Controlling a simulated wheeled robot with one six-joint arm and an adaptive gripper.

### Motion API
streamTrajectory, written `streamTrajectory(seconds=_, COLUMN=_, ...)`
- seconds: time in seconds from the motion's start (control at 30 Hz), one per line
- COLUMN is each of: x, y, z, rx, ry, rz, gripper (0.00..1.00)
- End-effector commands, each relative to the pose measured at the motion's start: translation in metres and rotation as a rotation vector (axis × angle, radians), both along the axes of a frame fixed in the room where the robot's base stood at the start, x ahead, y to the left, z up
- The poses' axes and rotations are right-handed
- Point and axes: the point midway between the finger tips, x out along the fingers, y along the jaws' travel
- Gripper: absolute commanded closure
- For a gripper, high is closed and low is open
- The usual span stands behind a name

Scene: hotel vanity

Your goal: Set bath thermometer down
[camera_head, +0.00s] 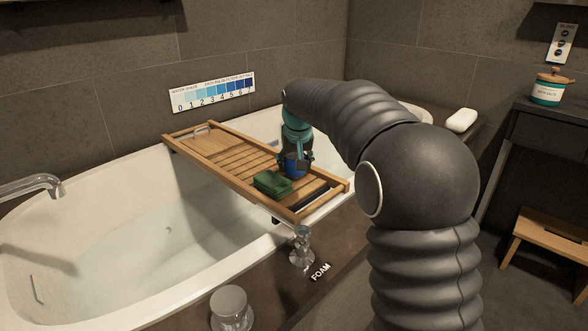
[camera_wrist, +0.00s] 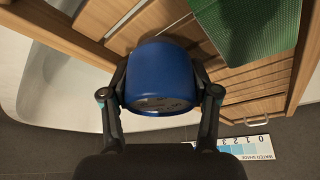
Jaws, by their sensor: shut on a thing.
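My gripper (camera_head: 297,157) is over the near right part of the wooden bath tray (camera_head: 234,190) and points down. It is shut on a blue rounded thing (camera_head: 291,168), which I take to be the bath thermometer. In the wrist view the blue thermometer (camera_wrist: 158,75) sits between my two dark fingers, and my gripper (camera_wrist: 158,92) has one finger on each side of it. Its lower side is hidden, so I cannot tell whether it touches the tray slats.
A green block (camera_head: 272,183) lies on the tray close beside the thermometer. The tray spans the white bathtub (camera_head: 130,282). The tray's far left part is mostly clear slats. A tap handle (camera_head: 302,248) and a FOAM label (camera_head: 320,272) are on the near ledge.

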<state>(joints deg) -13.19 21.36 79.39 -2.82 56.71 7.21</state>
Motion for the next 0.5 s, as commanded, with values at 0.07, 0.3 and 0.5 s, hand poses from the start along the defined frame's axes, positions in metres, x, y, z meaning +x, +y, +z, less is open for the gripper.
streamTrajectory(seconds=0.07, x=-0.0003, y=-0.0002, z=-0.0094, rx=0.000, ry=0.001, rz=0.000, gripper=0.82)
streamTrajectory(seconds=0.3, x=-0.0001, y=-0.0001, z=-0.0095, rx=0.000, ry=-0.001, rz=0.000, gripper=0.83)
streamTrajectory(seconds=0.5, x=-0.0002, y=-0.0002, z=-0.0121, rx=0.000, ry=0.000, rz=0.000, gripper=0.24)
